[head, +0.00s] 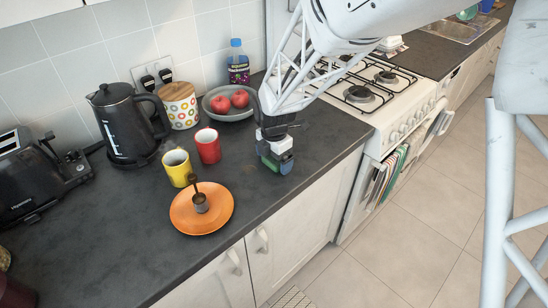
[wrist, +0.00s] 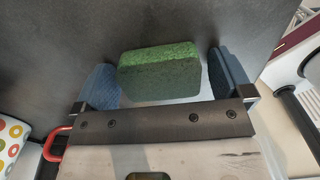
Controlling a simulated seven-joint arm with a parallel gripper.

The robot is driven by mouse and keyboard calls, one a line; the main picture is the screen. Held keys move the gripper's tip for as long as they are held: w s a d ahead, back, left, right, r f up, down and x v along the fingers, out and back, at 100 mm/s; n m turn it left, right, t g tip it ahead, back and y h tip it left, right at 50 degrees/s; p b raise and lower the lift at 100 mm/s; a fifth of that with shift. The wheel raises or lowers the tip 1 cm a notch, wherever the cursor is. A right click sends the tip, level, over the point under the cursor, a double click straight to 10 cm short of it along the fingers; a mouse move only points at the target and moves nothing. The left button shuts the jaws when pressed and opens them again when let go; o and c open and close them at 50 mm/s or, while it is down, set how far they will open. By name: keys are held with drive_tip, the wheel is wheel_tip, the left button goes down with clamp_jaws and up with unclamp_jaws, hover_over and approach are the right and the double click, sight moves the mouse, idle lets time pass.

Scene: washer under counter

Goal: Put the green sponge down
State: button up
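The green sponge (wrist: 160,72) lies between the two blue-padded fingers of my gripper (wrist: 165,80) in the wrist view. A narrow gap shows between the sponge and the right finger; the left finger is very close to the sponge's other end, and I cannot tell if it touches. The fingers are spread wider than the sponge. In the head view my gripper (head: 276,160) is low over the dark counter (head: 310,150), right of the red mug. The sponge is mostly hidden there, with a bit of green showing between the fingers. It appears to be at the counter surface.
A grey bowl of apples (head: 229,110) is behind. The gas stove (head: 385,100) is to the right.

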wheel_tip(320, 180, up, 12)
drive_tip(key=shift+r, duration=0.15)
idle(0.8)
idle(0.6)
drive_tip(key=s+d+r+m+t, duration=0.1)
drive_tip(key=s+d+r+m, duration=0.3)
drive_tip(key=s+d+m, duration=0.25)
drive_tip(key=s+d+r+m, duration=0.4)
drive_tip(key=s+d+m, duration=0.2)
drive_tip(key=d+m, duration=0.1)
drive_tip(key=s+d+m, duration=0.4)
drive_tip(key=s+m, duration=0.3)
drive_tip(key=s+d+m+t, duration=0.1)
drive_tip(key=s+d+m, duration=0.2)
drive_tip(key=s+m, duration=0.3)
drive_tip(key=shift+s+d+m+t, duration=0.3)
drive_tip(key=shift+s+d+m, duration=0.1)
drive_tip(key=shift+s, duration=0.55)
